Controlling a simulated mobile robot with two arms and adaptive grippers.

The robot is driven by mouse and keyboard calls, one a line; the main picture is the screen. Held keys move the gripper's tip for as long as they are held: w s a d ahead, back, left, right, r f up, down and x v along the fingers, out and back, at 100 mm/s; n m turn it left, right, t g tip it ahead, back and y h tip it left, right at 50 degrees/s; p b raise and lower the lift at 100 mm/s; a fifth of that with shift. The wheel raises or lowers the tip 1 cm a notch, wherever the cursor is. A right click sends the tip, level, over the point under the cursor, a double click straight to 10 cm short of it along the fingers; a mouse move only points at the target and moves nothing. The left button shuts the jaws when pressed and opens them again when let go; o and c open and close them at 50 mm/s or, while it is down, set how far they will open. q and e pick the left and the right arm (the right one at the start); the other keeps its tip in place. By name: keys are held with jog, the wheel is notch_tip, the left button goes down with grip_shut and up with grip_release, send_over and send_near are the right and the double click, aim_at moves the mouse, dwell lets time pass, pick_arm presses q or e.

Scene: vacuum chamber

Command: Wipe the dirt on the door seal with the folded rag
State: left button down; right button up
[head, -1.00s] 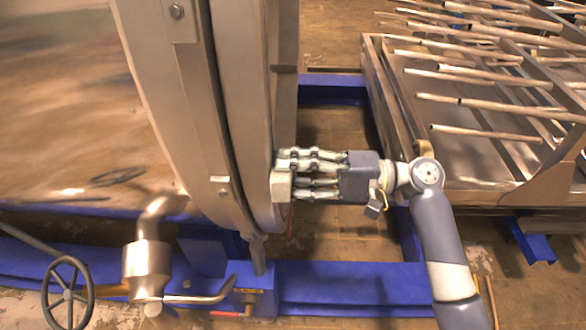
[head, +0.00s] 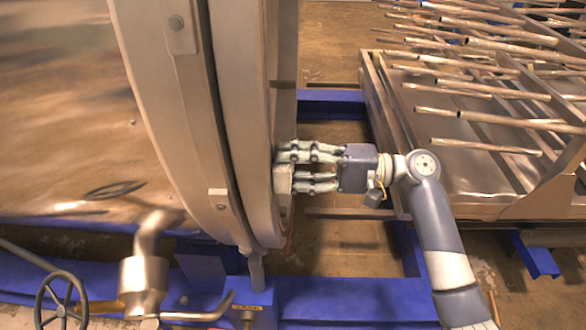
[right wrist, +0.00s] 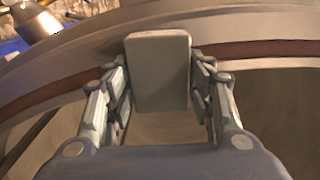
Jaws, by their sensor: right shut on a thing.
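The folded rag (right wrist: 158,72) is a light grey block between the fingers of my right gripper (right wrist: 160,88) in the right wrist view. In the head view, my right gripper (head: 290,168) is shut on the rag (head: 283,178), at the edge of the large round door (head: 258,120). The door seal (right wrist: 262,49) shows as a reddish-brown band along the curved rim in the right wrist view. The rag overlaps this band and hides part of it. I cannot tell whether it touches. No dirt patch is clearly visible. My left gripper is not in view.
A rack with several metal rods (head: 490,75) stands at the right. A blue frame (head: 330,300) runs along the floor below the door. A metal valve (head: 145,285) and a handwheel (head: 62,305) are at the lower left. Bare floor shows between door and rack.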

jog(key=shift+d, duration=0.1)
jog(key=shift+d+b, duration=0.35)
jog(key=shift+d, duration=2.55)
jog(key=d, duration=0.3)
jog(key=s+f+b, duration=0.4)
jog(key=f+b, duration=0.1)
jog(key=a+p, duration=0.1)
jog(key=a, duration=0.6)
